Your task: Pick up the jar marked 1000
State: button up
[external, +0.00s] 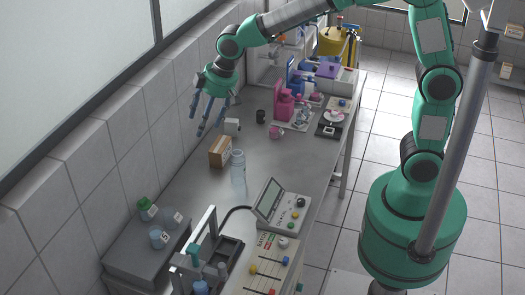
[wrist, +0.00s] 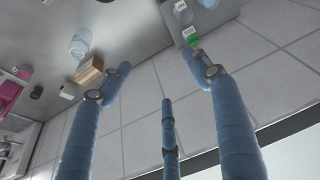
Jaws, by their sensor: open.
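I cannot make out a 1000 mark on any jar. Small jars stand on a grey box at the lower left in the external view: a green-capped jar (external: 147,208), a clear jar (external: 172,217) and a bluish jar (external: 158,236) with a white label. The green-capped one also shows at the top of the wrist view (wrist: 193,41). A taller clear bottle (external: 238,168) stands mid-bench. My three-fingered gripper (external: 207,118) is open and empty, above the wall side of the bench, well apart from the jars.
A cardboard box (external: 220,152) stands beside the clear bottle, with a small white block (external: 232,126) and a black cup (external: 261,116) beyond. A device with a screen (external: 279,207) and a rack (external: 205,262) occupy the front. The tiled wall is close left.

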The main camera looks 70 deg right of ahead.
jog(key=w+a+f+n+p, duration=0.1)
jog(key=w+a+f+p, duration=0.2)
jog(key=w+a+f, duration=0.5)
jog(key=g+p, duration=0.1)
jog(key=p, duration=0.1)
send_near(147, 204)
jog(key=shift+s+d+r+n, duration=0.15)
jog(key=shift+s+r, duration=0.1)
jog(key=shift+r, duration=0.2)
jog(key=shift+s+d+r+n, duration=0.15)
jog(key=shift+s+r, duration=0.1)
jog(key=shift+r, duration=0.15)
jog(key=shift+f, duration=0.15)
jog(key=shift+p+x, duration=0.6)
jog(key=shift+x, duration=3.5)
jog(key=shift+w+a, duration=0.1)
jog(key=shift+f, duration=0.1)
jog(key=shift+w+p+x, duration=0.15)
jog(key=shift+p+x, duration=0.15)
jog(key=shift+x, duration=0.95)
jog(key=shift+w+p+x, duration=0.1)
jog(key=shift+p+x, duration=0.15)
jog(key=shift+x, duration=1)
jog(key=shift+a, duration=0.15)
